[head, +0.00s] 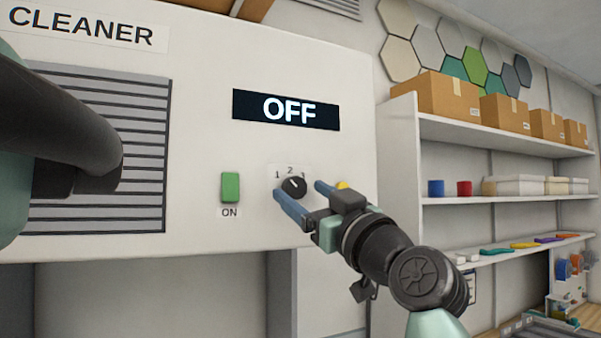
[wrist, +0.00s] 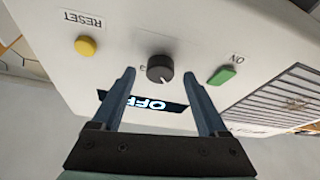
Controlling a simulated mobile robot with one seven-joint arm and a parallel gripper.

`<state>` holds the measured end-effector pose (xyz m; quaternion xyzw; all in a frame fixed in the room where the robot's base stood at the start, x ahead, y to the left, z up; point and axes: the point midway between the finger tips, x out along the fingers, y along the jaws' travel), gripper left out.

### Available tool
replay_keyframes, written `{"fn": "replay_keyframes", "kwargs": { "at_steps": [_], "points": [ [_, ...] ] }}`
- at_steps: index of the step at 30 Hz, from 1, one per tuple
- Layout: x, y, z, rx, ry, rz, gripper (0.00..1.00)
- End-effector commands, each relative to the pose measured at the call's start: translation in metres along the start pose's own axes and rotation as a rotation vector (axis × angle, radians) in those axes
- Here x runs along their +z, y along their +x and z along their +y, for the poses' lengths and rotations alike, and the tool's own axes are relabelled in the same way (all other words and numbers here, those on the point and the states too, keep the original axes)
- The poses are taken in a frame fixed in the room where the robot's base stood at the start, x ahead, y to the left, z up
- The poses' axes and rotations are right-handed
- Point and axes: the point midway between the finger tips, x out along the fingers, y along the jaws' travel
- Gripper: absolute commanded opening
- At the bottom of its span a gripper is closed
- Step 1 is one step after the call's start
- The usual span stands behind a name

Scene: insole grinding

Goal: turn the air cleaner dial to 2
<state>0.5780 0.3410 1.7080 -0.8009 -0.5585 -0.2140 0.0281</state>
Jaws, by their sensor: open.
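The air cleaner (head: 210,70) is a white cabinet with a dark display (head: 286,110) reading OFF. Its black dial (head: 293,187) has the marks 1, 2 and 3 above it, and its pale pointer line leans up and left; I cannot tell exactly which mark it meets. My gripper (head: 305,190) is open in front of the dial, its two blue fingers apart. In the wrist view, which is upside down, the dial (wrist: 160,68) lies between and beyond the fingertips (wrist: 165,78). I see no finger clearly touching it.
A green ON button (head: 230,187) is left of the dial. A yellow RESET button (wrist: 86,46) is on its other side, partly hidden by a finger in the head view. A vent grille (head: 110,150) is at left. Shelves with boxes (head: 450,95) stand at right.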

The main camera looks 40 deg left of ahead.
Motion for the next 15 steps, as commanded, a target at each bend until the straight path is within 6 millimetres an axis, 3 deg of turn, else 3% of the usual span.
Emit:
{"fn": "replay_keyframes", "kwargs": {
  "at_steps": [5, 14, 15],
  "points": [
    [-0.001, 0.016, 0.0, -0.001, 0.0, 0.0, 0.77],
    [0.0, 0.017, 0.0, 0.001, -0.001, 0.0, 0.77],
    [0.0, 0.017, 0.0, 0.0, -0.001, 0.0, 0.73]
  ]
}}
